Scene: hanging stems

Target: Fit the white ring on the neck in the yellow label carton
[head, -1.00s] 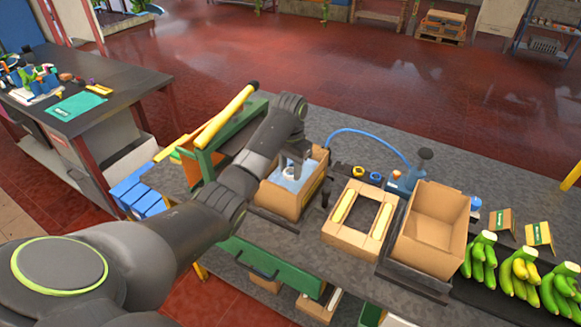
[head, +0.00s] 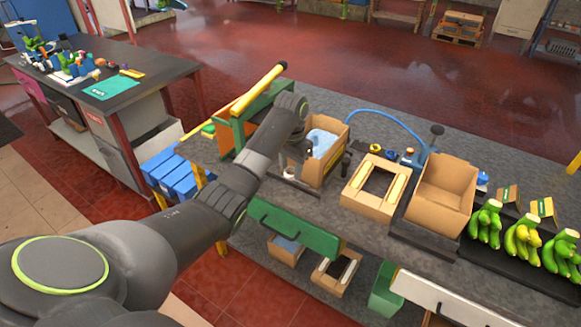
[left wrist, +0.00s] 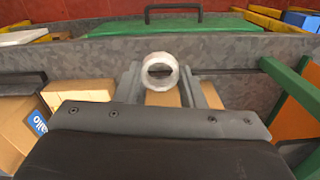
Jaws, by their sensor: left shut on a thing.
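My left gripper (left wrist: 162,82) is shut on the white ring (left wrist: 160,71), which faces the left wrist camera with its hole showing. In the head view the ring (head: 289,172) is a small pale spot low beside the open carton with a pale blue liner (head: 325,141). The gripper there is mostly hidden by my arm and is left of that carton, outside it. No neck can be made out in the liner. In the left wrist view a carton (left wrist: 17,135) at the left carries a blue label; I cannot make out a yellow label on a carton. My right gripper is out of view.
A green stand with a yellow bar (head: 258,88) rises close to my left arm. To the right stand a carton insert (head: 358,203), an empty carton (head: 443,191), small cards and green bananas (head: 487,220). A blue hose (head: 390,122) arches behind.

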